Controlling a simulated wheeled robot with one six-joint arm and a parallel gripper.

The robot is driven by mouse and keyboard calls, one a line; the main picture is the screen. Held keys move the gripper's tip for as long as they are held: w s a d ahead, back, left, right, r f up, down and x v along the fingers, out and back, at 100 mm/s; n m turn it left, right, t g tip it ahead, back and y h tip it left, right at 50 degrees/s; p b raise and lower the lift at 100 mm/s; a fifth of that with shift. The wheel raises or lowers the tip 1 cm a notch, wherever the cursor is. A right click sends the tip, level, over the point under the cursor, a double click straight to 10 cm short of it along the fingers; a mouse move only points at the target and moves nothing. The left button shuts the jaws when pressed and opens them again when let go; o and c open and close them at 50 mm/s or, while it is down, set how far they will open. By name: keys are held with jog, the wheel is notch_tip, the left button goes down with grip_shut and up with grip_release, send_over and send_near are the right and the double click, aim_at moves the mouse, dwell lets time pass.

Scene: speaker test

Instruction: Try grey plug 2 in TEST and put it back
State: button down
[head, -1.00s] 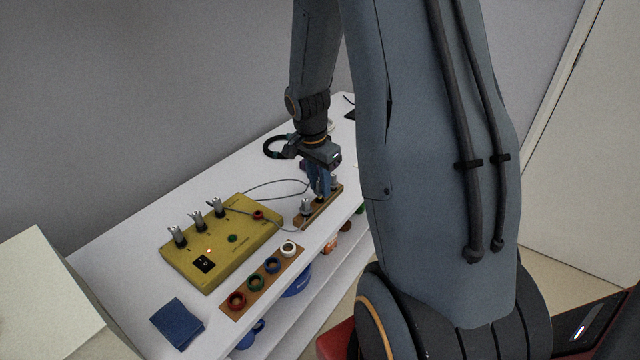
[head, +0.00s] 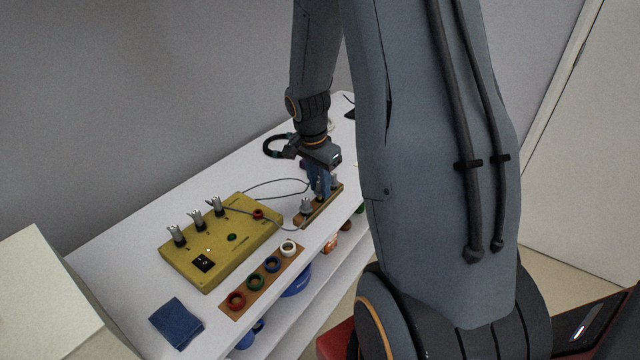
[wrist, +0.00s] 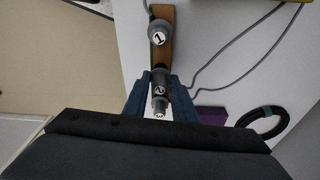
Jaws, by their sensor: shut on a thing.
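My gripper (head: 319,190) is over the wooden plug rack (head: 309,221) on the white bench. In the wrist view its blue fingers (wrist: 160,84) are shut on grey plug 2 (wrist: 161,91), with one finger on either side. Whether plug 2 is fully seated in the rack is hidden. Grey plug 1 (wrist: 158,32) stands in the rack and also shows in the head view (head: 306,206). Another grey plug (wrist: 159,114) is close behind plug 2; its number is hard to read. The yellow test box (head: 245,240) has a red socket (head: 258,214); the TEST label is not legible.
Several grey upright pieces (head: 197,222) stand on the yellow box. A wooden strip with coloured rings (head: 272,264) and a blue block (head: 176,322) lie in front. Cables run near the rack. A black ring (wrist: 264,124) and a purple object (wrist: 211,115) are nearby.

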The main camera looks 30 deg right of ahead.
jog(key=shift+f+b, duration=0.4)
jog(key=shift+f, duration=0.2)
jog(key=c, duration=1.4)
grip_release()
jog(key=shift+r, duration=0.1)
jog(key=shift+r+p, duration=2.6)
jog(key=shift+r, duration=1.15)
jog(key=s+a+r+n, duration=0.2)
jog(key=s+a+n, duration=0.3)
jog(key=s+a+r+n+y, duration=0.1)
jog(key=s+a+n, duration=0.4)
jog(key=a, duration=0.1)
jog(key=s+a+r+n, duration=0.2)
jog(key=s+a+n, duration=0.3)
jog(key=a, duration=0.1)
jog(key=shift+s+a+r+y, duration=0.15)
jog(key=shift+s+r+y, duration=0.15)
jog(key=shift+r+y, duration=0.1)
